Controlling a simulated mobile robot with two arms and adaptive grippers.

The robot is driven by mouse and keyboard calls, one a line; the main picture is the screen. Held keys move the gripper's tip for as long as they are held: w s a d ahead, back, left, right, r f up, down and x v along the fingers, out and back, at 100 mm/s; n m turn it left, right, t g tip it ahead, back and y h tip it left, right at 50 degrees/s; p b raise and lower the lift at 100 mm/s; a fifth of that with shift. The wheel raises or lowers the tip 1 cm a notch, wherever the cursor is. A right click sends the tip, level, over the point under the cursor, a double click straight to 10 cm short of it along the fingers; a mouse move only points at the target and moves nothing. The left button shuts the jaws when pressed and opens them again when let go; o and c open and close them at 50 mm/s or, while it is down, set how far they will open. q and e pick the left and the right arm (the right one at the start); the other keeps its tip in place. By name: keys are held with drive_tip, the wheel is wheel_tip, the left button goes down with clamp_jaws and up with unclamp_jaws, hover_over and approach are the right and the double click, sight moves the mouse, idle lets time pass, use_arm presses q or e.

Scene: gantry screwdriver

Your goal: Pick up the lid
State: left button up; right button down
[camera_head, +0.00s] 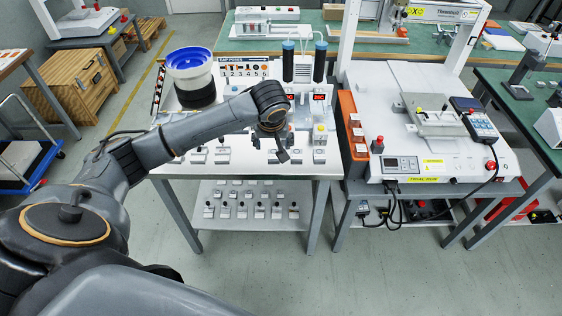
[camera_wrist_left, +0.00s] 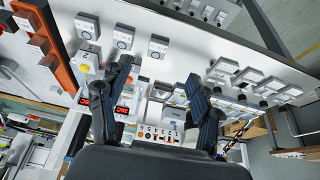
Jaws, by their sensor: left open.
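My left gripper (camera_head: 280,150) hangs above the front part of the white worktable, pointing down. In the left wrist view its two dark fingers (camera_wrist_left: 158,82) are spread apart with nothing held between them. Several small grey square pieces lie in a row along the table's front edge. Some, such as this ring-marked piece (camera_wrist_left: 157,47), are close to the fingers and apart from them. Others, such as this black-knobbed piece (camera_head: 222,155), stand left of the gripper in the head view. I cannot tell which piece is the lid. My right gripper is not in view.
A blue-rimmed feeder bowl (camera_head: 190,62) stands at the table's back left. An orange box (camera_head: 352,135) borders the right side, beside a white machine (camera_head: 430,120). A lower shelf (camera_head: 250,222) holds more knobbed pieces.

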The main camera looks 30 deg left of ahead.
use_arm(q)
approach(274, 158)
drive_tip(key=x, duration=0.2)
drive_tip(key=shift+s+f, duration=0.15)
drive_tip(key=shift+f, duration=0.3)
drive_tip(key=shift+w+x, duration=0.15)
drive_tip(key=shift+x, duration=1.15)
drive_tip(key=shift+w+x, duration=0.15)
drive_tip(key=shift+x, duration=1.2)
drive_tip(key=shift+a+r, duration=0.2)
drive_tip(key=c, duration=1)
